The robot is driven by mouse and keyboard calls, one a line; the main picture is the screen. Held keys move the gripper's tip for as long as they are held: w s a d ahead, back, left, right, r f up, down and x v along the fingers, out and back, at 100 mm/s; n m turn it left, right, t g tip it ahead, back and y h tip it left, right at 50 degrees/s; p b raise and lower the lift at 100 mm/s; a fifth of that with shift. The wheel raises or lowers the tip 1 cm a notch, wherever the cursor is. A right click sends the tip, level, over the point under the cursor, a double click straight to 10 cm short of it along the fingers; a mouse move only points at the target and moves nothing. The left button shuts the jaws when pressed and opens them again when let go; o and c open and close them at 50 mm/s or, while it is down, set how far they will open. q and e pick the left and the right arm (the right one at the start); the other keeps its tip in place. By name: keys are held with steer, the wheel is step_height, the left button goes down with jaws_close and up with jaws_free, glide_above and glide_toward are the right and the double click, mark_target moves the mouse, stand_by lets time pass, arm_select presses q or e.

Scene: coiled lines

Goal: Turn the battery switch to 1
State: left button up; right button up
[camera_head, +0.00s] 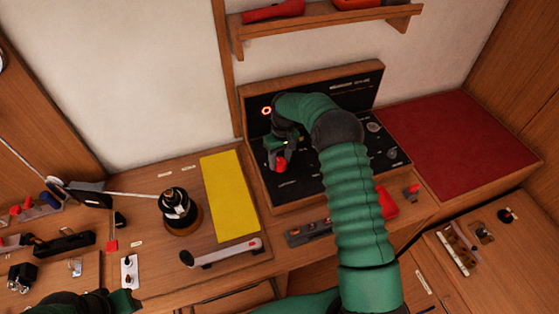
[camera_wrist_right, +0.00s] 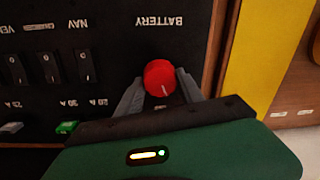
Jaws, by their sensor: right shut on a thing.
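The battery switch is a round red knob (camera_wrist_right: 159,77) on a black panel (camera_wrist_right: 110,60), beside the upside-down word BATTERY in the right wrist view. A short pale mark on the knob points to the bottom of that view, toward my gripper's body. The knob also shows in the head view (camera_head: 281,166). My right gripper (camera_wrist_right: 159,88) is shut on the knob, one grey finger on each side. Small markings beside the knob are partly hidden by the gripper and cannot be read. Part of my left arm's end (camera_head: 85,303) shows at the bottom left; its fingers are not clear.
Black rocker switches (camera_wrist_right: 50,68) and a green fuse (camera_wrist_right: 67,127) lie left of the knob. The panel's wooden frame (camera_head: 312,82) stands on the bench. A yellow mat (camera_head: 229,195), a black winch (camera_head: 177,208) and a lever (camera_head: 222,252) are to its left. A red mat (camera_head: 450,145) is clear.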

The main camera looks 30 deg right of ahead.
steer(key=n, duration=0.3)
steer(key=shift+d+n, duration=0.1)
steer(key=shift+n, duration=0.2)
steer(key=shift+r+n, duration=0.15)
steer(key=shift+n, duration=1.65)
steer(key=shift+w, duration=0.1)
steer(key=o, duration=1.1)
steer(key=shift+o, duration=1.3)
steer(key=shift+s+d, duration=0.1)
steer(key=shift+s, duration=0.1)
steer(key=shift+b, duration=0.3)
steer(key=shift+w, duration=0.1)
